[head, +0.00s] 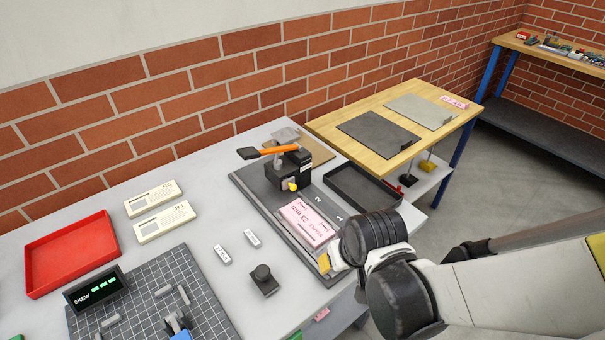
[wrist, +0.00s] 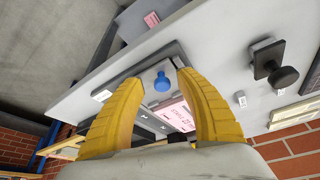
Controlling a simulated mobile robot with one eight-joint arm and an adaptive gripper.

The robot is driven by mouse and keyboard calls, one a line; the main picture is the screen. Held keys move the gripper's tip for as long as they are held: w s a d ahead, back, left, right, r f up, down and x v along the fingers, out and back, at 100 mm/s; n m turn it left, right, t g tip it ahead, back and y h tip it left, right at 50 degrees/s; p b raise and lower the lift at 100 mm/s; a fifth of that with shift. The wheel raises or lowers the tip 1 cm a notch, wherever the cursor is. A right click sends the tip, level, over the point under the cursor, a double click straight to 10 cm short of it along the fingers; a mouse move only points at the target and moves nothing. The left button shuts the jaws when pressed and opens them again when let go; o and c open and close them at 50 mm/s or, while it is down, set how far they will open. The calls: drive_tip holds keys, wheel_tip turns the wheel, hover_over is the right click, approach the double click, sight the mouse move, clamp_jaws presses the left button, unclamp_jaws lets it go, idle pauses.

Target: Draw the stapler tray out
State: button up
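The stapler (head: 290,170), black with an orange handle, stands on a dark base board (head: 250,186). A grey tray (head: 300,240) bearing a pink printed stack (head: 308,220) lies on the board in front of the stapler. In the wrist view, the tray's grey front plate (wrist: 150,73) carries a blue knob (wrist: 162,83), with the pink stack (wrist: 178,114) behind it. My gripper (wrist: 157,78) is open, its yellow fingers on either side of the knob with visible gaps. In the head view my gripper (head: 325,263) is at the tray's front end and hides the knob.
A black open tray (head: 360,188) lies right of the stapler. A black knobbed block (head: 264,280) and two small white labelled blocks (head: 222,255) lie to the left. A red tray (head: 72,253) and gridded mat (head: 200,290) are farther left. A wooden table (head: 390,160) stands behind right.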

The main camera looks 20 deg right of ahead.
drive_tip(key=v, duration=1.2)
idle(0.3)
drive_tip(key=w+r+t, duration=0.2)
drive_tip(key=w+r, duration=0.2)
drive_tip(key=shift+w+t, duration=0.1)
drive_tip(key=shift+t, duration=0.3)
idle(1.8)
